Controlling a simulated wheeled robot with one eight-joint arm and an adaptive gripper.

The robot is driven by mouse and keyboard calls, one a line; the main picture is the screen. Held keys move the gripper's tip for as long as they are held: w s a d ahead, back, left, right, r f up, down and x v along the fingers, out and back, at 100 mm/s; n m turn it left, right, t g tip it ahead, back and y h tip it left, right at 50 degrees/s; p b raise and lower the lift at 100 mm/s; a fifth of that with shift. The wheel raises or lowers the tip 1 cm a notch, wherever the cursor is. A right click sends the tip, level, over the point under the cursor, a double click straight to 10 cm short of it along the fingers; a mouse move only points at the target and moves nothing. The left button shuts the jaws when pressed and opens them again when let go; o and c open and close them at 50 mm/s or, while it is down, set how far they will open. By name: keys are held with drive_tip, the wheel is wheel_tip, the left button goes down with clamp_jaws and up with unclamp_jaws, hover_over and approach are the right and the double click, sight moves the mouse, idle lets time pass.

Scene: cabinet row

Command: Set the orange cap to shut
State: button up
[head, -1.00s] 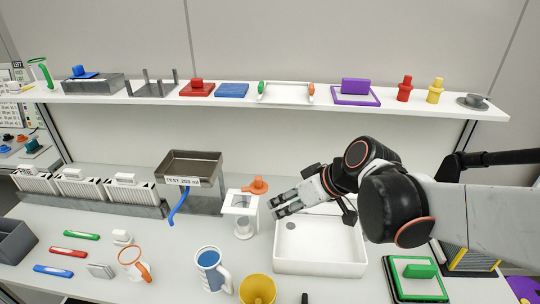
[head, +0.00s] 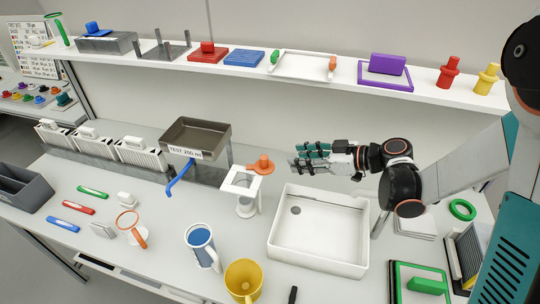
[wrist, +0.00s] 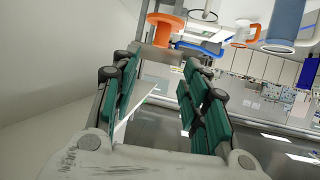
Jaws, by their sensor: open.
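The orange cap (head: 262,164) is a flat disc with a knob on top. It sits beside the white square stand (head: 229,188), at its back right corner, off the stand's opening. A clear and white cup-like part (head: 246,207) is under the stand's top. My gripper (head: 296,159) is to the right of the cap, fingers pointing left towards it, apart from it and empty. In the wrist view the orange cap (wrist: 165,30) shows beyond the spread teal fingers (wrist: 160,95), near the top of the picture.
A white basin (head: 318,262) stands below and right of my gripper. A grey tray labelled TEST 200 ml (head: 200,133) with a blue lever (head: 177,180) is to the left. Blue (head: 201,237) and yellow (head: 243,277) mugs stand in front. A loaded shelf (head: 330,80) runs above.

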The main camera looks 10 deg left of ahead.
sight(267, 158)
drive_tip(key=b+x, duration=0.3)
drive_tip(key=x, duration=1)
drive_tip(key=shift+a, duration=0.1)
clamp_jaws()
